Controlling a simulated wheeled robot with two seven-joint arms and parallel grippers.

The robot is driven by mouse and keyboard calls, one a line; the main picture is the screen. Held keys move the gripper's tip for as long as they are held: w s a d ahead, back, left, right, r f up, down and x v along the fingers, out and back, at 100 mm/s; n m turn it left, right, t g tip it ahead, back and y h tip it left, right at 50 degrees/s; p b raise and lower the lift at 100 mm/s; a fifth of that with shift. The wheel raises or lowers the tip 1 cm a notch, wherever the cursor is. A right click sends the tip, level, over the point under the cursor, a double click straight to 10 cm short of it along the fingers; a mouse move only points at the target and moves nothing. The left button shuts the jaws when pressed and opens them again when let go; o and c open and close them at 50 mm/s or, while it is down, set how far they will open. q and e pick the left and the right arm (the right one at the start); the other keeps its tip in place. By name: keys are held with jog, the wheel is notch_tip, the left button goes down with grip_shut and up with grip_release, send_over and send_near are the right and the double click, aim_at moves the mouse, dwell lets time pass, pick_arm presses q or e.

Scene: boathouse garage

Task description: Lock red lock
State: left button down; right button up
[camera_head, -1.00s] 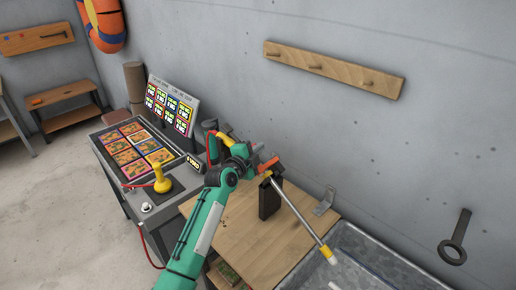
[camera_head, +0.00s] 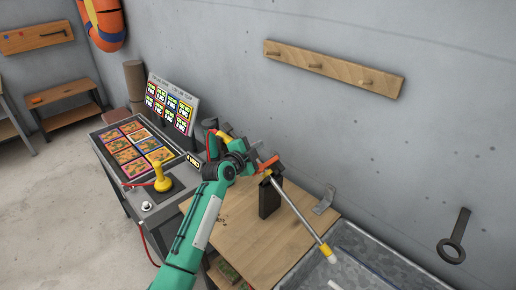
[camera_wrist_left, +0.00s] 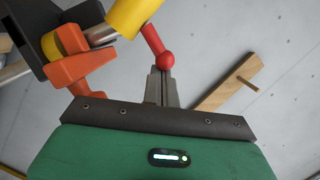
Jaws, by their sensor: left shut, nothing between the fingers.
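In the left wrist view, a red lever with a round ball end (camera_wrist_left: 154,43) juts from beside a yellow cylinder (camera_wrist_left: 128,14). I take this lever to be the red lock. My left gripper (camera_wrist_left: 163,76) is shut and empty, with its grey fingertips right at the ball; I cannot tell whether they touch. An orange clamp piece (camera_wrist_left: 78,72) lies to the left of the fingers. In the head view my left arm reaches over the wooden table (camera_head: 240,235), and its wrist hides the fingertips and the lever. The orange piece (camera_head: 268,163) shows just right of the wrist. My right gripper is not in view.
A black block (camera_head: 270,198) stands under a slanted metal rod (camera_head: 297,213) with a yellow collar. A metal basin (camera_head: 365,258) is at the lower right. A game console with a yellow joystick (camera_head: 162,180) stands left. A peg rail (camera_head: 333,70) hangs on the wall.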

pick_arm(q)
jog(key=shift+a+n, duration=0.1)
jog(key=shift+n, duration=0.3)
jog(key=shift+w+a+r, duration=0.15)
jog(key=shift+w+a, duration=0.05)
jog(key=shift+w, duration=0.05)
jog(key=shift+w+a+b, duration=0.1)
jog(key=shift+b, duration=0.25)
jog(key=shift+w+r, duration=0.1)
jog(key=n+b, duration=0.1)
jog(key=w+a+n+g+b, duration=0.1)
jog(key=a+n+g+b, duration=0.1)
jog(key=n, duration=0.1)
jog(key=shift+w+r+h, duration=0.2)
jog(key=shift+w+h, duration=0.15)
jog(key=shift+h, duration=0.05)
jog(key=shift+d, duration=0.1)
